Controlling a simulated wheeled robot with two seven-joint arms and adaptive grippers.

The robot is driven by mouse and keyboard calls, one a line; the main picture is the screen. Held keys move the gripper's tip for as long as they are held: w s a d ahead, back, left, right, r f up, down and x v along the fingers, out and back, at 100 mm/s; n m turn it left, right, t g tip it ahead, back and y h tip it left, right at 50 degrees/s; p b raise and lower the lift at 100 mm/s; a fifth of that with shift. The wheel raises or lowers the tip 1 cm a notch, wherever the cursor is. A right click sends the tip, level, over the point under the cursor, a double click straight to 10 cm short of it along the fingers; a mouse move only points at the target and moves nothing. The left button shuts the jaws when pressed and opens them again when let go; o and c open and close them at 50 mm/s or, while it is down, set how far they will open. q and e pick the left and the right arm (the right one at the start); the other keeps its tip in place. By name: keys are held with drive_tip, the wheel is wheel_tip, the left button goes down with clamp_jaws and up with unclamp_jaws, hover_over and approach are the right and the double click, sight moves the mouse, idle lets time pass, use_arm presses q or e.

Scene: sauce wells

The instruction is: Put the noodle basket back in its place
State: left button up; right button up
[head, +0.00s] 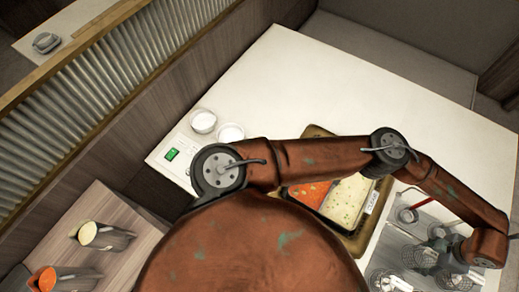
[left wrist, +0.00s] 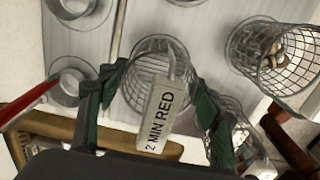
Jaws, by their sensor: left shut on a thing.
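My left gripper (left wrist: 152,115) is shut on the handle of the noodle basket (left wrist: 150,90), a round wire mesh basket. In the head view, the left gripper (head: 438,260) is at the lower right, over the metal top (head: 430,213), and partly hides the baskets. My right gripper is not in view.
Another wire basket (left wrist: 270,55) with pale pieces inside stands to the right. A red handle (left wrist: 28,103) lies at the left. In the head view, a tray with orange and cream food (head: 345,195) stands under my arm. The white counter (head: 320,85) behind is clear.

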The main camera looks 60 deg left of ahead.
use_arm(q)
drive_tip(key=o, duration=1.4)
drive_tip(key=shift+c, duration=0.2)
drive_tip(key=shift+f, duration=0.1)
drive_tip(key=o, duration=0.6)
drive_tip(key=shift+r+p, duration=2.45)
drive_tip(key=shift+r, duration=3.15)
drive_tip(key=shift+f, duration=0.1)
